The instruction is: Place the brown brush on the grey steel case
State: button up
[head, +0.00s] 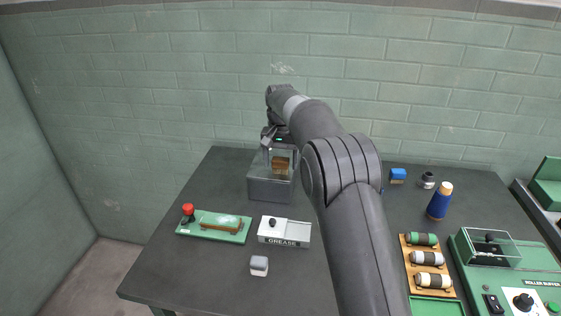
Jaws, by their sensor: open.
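The grey steel case (270,188) stands toward the back left of the table. A small brown block (280,164), which looks like the brown brush, sits at the top of the case. My gripper (279,155) is over the case, pointing down, with its fingers open around or just above the block. The fingers and arm partly cover the block, and I cannot tell whether they touch it. Clear or pale surfaces around the block make its exact seat hard to see.
A green board (213,227) with a brown bar and red knob lies front left. A grease box (284,232) and small grey block (259,266) are nearby. Blue spool (439,201), roller tray (427,264) and green roller machine (509,262) stand right. The wall is behind.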

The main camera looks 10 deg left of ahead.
aim_at(280, 159)
notch_tip(280, 159, up, 12)
dwell(0.4)
jog(key=shift+r, duration=0.1)
jog(key=s+d+r+t, duration=0.1)
jog(key=s+d+r, duration=0.4)
jog(key=s+d, duration=0.4)
jog(key=s+d+r+t, duration=0.2)
jog(key=s+d+r, duration=0.3)
jog(key=s+d, duration=0.4)
jog(key=s+d+f+t, duration=0.1)
jog(key=s+d+f, duration=0.2)
jog(key=s, duration=0.5)
jog(key=s+d+f, duration=0.3)
jog(key=s+f, duration=0.2)
jog(key=s, duration=0.3)
jog(key=s+d+f+t, duration=0.1)
jog(key=s+d+f, duration=0.3)
jog(key=s, duration=0.4)
jog(key=shift+f+t, duration=0.3)
jog(key=shift+f, duration=0.05)
